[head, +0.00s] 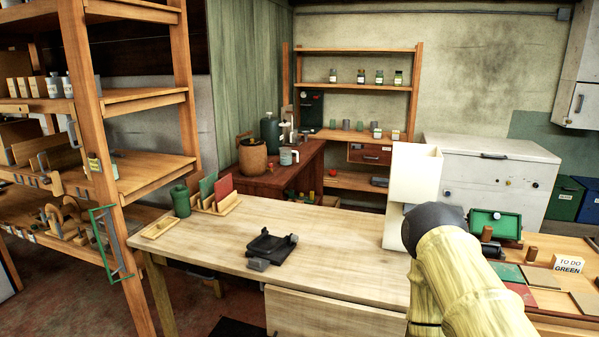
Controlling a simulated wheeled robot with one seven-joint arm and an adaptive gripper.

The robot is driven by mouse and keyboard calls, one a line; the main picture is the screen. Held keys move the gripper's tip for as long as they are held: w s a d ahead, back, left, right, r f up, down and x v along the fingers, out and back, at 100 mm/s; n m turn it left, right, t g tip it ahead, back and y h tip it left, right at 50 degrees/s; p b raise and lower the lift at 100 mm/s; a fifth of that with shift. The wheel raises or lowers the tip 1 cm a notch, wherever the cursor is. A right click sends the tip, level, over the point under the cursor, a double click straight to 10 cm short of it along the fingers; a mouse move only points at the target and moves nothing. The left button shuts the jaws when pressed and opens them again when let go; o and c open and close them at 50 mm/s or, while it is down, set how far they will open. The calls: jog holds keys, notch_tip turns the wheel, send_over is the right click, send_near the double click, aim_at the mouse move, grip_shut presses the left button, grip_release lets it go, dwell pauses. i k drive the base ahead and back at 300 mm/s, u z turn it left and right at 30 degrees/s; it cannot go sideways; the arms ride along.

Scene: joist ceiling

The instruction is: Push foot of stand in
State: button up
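A small black stand (275,246) sits on the light wooden table, a little left of the picture's middle. It has a low flat body with upright pieces at its back right corner. A grey block-like part (258,265), which looks like its foot, sticks out at its front edge toward me. My arm enters from the lower right and its dark joint shows over the right side of the table, well apart from the stand. My gripper is not visible, so its state does not show.
The wooden table (340,250) is clear around the stand. A green canister (180,201), a wooden rack with red and green panels (224,188) and a small tray (160,228) stand at its left. A tall white box-like thing (415,172) rises at right, partly behind my arm.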

aim_at(260, 264)
jog(key=z, duration=1.5)
jog(key=k, duration=0.8)
jog(key=u, duration=1.5)
jog(key=i, duration=0.5)
